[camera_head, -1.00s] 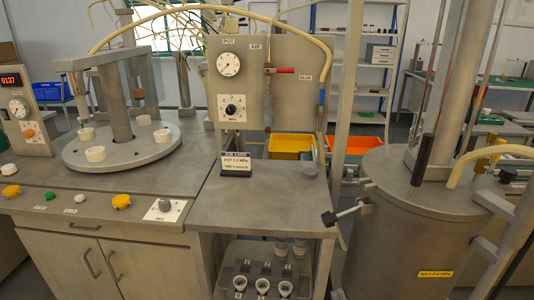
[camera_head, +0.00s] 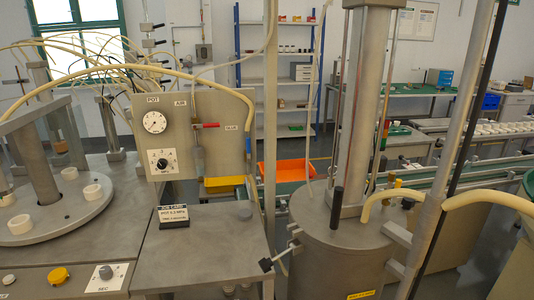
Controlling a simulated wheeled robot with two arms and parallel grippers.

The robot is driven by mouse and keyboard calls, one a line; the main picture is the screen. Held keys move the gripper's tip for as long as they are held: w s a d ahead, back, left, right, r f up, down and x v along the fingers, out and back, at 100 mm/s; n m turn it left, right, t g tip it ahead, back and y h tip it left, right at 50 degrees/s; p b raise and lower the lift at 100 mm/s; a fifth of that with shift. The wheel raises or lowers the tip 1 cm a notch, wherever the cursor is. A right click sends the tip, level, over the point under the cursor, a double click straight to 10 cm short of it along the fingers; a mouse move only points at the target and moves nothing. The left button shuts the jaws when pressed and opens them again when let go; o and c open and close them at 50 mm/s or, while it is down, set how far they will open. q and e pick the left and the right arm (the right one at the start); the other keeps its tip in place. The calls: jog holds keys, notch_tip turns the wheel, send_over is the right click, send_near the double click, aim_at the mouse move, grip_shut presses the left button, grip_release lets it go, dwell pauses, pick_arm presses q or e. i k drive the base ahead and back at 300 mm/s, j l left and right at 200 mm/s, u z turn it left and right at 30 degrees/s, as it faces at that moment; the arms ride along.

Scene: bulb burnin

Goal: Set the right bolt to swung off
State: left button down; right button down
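The grey metal pot (camera_head: 325,262) stands at the lower middle right, with a tall column (camera_head: 362,110) rising from its lid. A swing bolt with a black square end (camera_head: 265,265) sticks out at the pot's left front edge and points down-left, away from the lid. A black upright handle (camera_head: 337,200) stands by the column. At the pot's right side there are grey metal blocks (camera_head: 398,233) by the hose; I cannot tell whether a bolt is there or how it stands. Neither of my grippers shows in this view.
A grey bench (camera_head: 205,250) with a job card (camera_head: 173,217) and a gauge panel (camera_head: 215,130) stands left of the pot. A cream hose (camera_head: 490,197) and slanted metal posts (camera_head: 450,160) crowd the pot's right side. Floor shows at the right.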

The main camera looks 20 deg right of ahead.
aim_at(408, 202)
jog(key=z, duration=1.6)
